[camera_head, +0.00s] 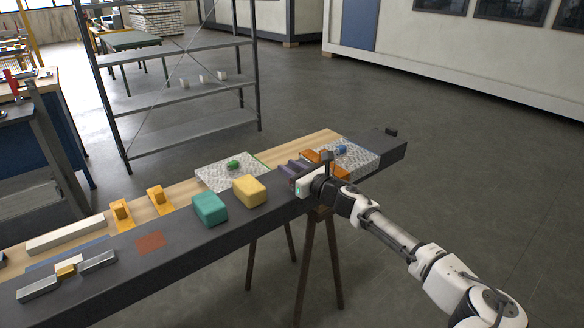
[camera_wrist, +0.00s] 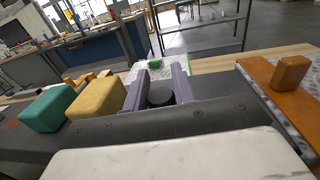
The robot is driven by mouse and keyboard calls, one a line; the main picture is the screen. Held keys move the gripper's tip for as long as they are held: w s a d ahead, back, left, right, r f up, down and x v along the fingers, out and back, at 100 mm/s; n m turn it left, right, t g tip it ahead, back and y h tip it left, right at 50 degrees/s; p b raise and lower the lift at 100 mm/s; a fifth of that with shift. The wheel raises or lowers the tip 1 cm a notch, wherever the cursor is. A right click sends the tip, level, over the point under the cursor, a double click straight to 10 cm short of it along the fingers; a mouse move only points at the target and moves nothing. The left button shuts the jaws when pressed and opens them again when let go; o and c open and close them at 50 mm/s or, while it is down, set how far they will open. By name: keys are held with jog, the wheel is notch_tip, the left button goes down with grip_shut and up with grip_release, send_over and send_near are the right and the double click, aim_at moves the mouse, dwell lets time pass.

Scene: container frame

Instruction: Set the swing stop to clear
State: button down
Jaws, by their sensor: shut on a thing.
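My gripper (camera_head: 290,170) is low over the right part of the dark beam. In the wrist view its two purple fingers (camera_wrist: 160,88) stand on either side of a dark round knob (camera_wrist: 160,94) and are shut on it. The knob's lower part is hidden by the gripper's dark front edge. In the head view my gripper hides the knob. No part is marked as the swing stop, and I cannot tell its setting. An orange plate with an upright orange block (camera_wrist: 290,74) lies right of the fingers in the wrist view.
A yellow block (camera_head: 250,190) and a teal block (camera_head: 210,209) stand left of my gripper. Behind are speckled pads with a green piece (camera_head: 234,164) and a blue piece (camera_head: 341,149). Orange brackets (camera_head: 122,213) and metal bars (camera_head: 98,262) lie farther left.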

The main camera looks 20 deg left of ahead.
jog(key=n+g+b, duration=0.1)
jog(key=s+d+n+g+y+b, duration=0.1)
jog(key=g+b, duration=0.1)
jog(key=s+n+g+b, duration=0.1)
jog(key=shift+s+d+f+g+y+b, duration=0.15)
jog(key=shift+d+f+g+y+b, duration=0.15)
jog(key=shift+f+g+b, duration=0.1)
jog(key=shift+s+d+r+n+g+b, duration=0.1)
jog(key=shift+s+d+n+g+b, duration=0.15)
jog(key=shift+n+g+b, duration=0.25)
jog(key=shift+s+d+r+n+g+b, duration=0.1)
jog(key=shift+s+n+g+b, duration=0.2)
jog(key=shift+g+b, duration=0.35)
jog(key=shift+s+d+r+n+g+b, duration=0.2)
jog(key=shift+n+g+b, duration=0.2)
jog(key=shift+g, duration=0.15)
jog(key=c, duration=1.1)
grip_release()
jog(key=shift+c, duration=0.2)
jog(key=shift+d, duration=0.1)
jog(key=d+b, duration=0.3)
jog(key=d, duration=1)
jog(key=shift+d, duration=0.3)
